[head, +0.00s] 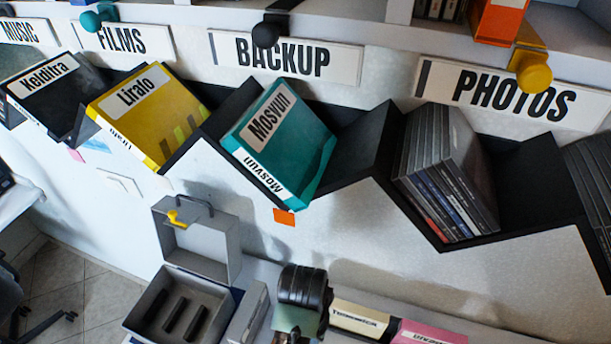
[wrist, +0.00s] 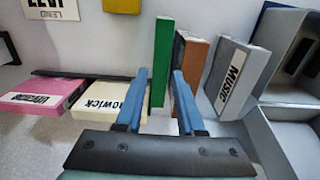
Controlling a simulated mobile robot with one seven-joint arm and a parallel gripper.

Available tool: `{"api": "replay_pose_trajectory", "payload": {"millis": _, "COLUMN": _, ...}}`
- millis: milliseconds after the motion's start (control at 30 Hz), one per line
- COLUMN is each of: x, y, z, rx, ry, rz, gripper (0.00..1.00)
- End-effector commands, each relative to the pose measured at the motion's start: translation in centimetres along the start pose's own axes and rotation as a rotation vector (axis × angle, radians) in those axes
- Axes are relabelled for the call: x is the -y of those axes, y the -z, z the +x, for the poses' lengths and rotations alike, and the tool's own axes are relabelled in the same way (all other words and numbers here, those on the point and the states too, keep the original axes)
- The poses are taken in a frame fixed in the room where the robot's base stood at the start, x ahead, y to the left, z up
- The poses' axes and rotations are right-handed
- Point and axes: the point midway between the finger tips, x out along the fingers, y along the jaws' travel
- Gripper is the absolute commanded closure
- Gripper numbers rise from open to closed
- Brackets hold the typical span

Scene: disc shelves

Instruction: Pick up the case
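My gripper (wrist: 160,74) shows in the wrist view with its two blue fingers spread apart. A thin green case (wrist: 163,52) stands upright between and beyond the fingertips; a gap shows on the left, and whether the right finger touches it I cannot tell. A brown case (wrist: 190,65) stands just right of it, partly behind the right finger. A grey case labelled MUSIC (wrist: 236,76) leans further right. In the head view a black rounded part, likely of my arm, blocks the spot where the green case stands.
A cream case (head: 356,319) and a pink case (head: 430,333) lie flat beside the arm. An open grey box (head: 208,291) stands on the other side. Above is a zigzag shelf with a teal case (head: 300,146), a yellow case (head: 160,105) and dark discs (head: 445,170).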

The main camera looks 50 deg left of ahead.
Motion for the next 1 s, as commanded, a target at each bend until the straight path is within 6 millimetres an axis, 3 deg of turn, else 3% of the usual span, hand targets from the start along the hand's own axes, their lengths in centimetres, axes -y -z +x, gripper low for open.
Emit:
{"api": "replay_pose_trajectory", "payload": {"millis": 233, "x": 0.0, "y": 0.1, "z": 1.5, "rx": 0.003, "ry": -0.001, "rz": 0.0, "gripper": 0.62}}
{"api": "replay_pose_trajectory", "payload": {"millis": 533, "x": 0.1, "y": 0.4, "z": 5.2, "rx": 0.001, "ry": -0.001, "rz": 0.0, "gripper": 0.62}}
{"api": "replay_pose_trajectory", "payload": {"millis": 833, "x": 0.1, "y": 0.4, "z": 5.8, "rx": -0.002, "ry": 0.0, "rz": 0.0, "gripper": 0.62}}
{"api": "replay_pose_trajectory", "payload": {"millis": 867, "x": 0.1, "y": 0.4, "z": 5.8, "rx": -0.002, "ry": 0.0, "rz": 0.0, "gripper": 0.64}}
{"api": "replay_pose_trajectory", "payload": {"millis": 1000, "x": 0.1, "y": 0.4, "z": 5.8, "rx": -0.002, "ry": 0.0, "rz": 0.0, "gripper": 0.9}}
